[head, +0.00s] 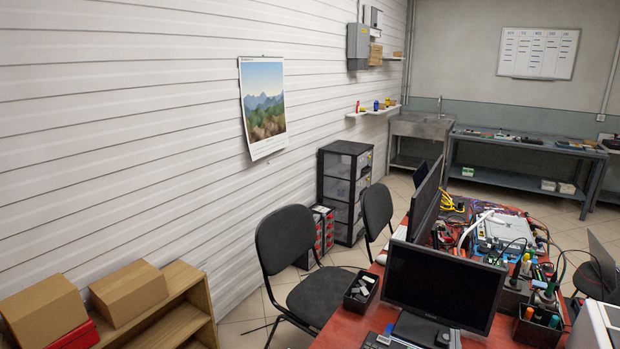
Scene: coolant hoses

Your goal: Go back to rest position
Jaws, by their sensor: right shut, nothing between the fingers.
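A white block-shaped part (597,325) with dark openings comes in at the lower right edge and seems to be my right gripper. Its fingertips are not clear, and I see nothing held in it. It is at the near right corner of the red table (350,325). My left gripper is not in this view. A silver device (503,232) lies on the table, with a white hose (472,228) curving beside it.
A monitor (442,288) stands near the table's front, with a dark tool organizer (540,318) to its right. Black chairs (296,245) line the table's left side. Cardboard boxes (128,292) sit on a wooden shelf (188,300). A drawer unit (345,185) stands by the wall.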

